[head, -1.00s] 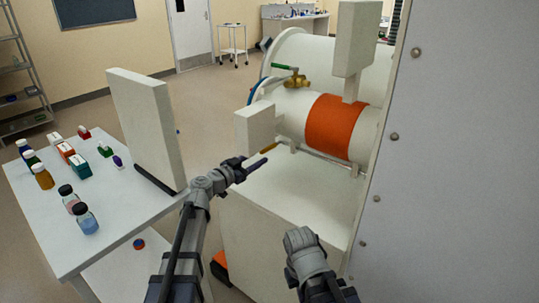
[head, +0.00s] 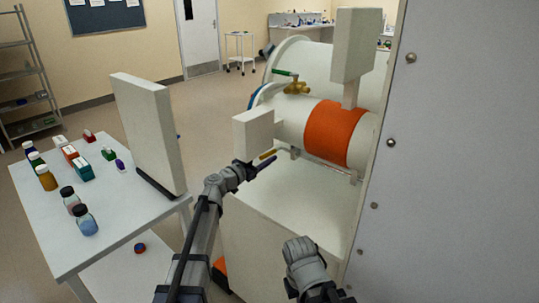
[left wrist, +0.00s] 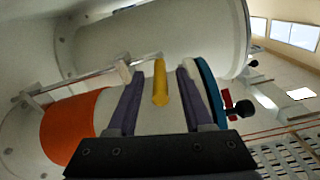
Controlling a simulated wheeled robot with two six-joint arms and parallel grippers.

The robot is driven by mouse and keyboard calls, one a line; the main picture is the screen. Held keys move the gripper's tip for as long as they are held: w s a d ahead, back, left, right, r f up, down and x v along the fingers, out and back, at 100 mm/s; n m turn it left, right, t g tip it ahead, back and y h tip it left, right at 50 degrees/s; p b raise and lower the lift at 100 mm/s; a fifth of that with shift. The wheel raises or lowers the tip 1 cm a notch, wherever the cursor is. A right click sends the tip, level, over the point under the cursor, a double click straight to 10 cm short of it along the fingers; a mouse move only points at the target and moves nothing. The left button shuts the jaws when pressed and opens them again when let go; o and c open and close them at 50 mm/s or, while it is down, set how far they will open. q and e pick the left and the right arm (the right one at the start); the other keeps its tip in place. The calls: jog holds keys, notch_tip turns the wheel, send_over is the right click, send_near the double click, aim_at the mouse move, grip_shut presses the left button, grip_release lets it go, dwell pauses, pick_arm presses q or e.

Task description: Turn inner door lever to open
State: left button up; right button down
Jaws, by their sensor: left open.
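The lever appears to be the short yellow bar (head: 267,154) low on the front of the white cylindrical chamber with the orange band (head: 336,133). In the left wrist view the yellow bar (left wrist: 160,83) lies between the two dark fingers of my left gripper (left wrist: 160,75), with a visible gap on each side. My left gripper also shows in the head view (head: 262,162); it is open at the bar. The bar's mounting is partly hidden by the white box beside it. My right arm shows at the bottom centre of the head view, but its fingers do not show.
A green-handled brass valve (head: 292,81) sits on top of the chamber. A white box (head: 253,134) stands close above my left gripper. A white upright panel (head: 150,135) and a table (head: 110,230) with several bottles are at left. A large grey panel (head: 455,160) fills the right.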

pick_arm(q)
jog(key=x, duration=0.2)
jog(key=shift+w+d, duration=0.15)
jog(key=shift+w, duration=0.1)
grip_shut()
jog(key=shift+s, duration=0.1)
dwell(1.1)
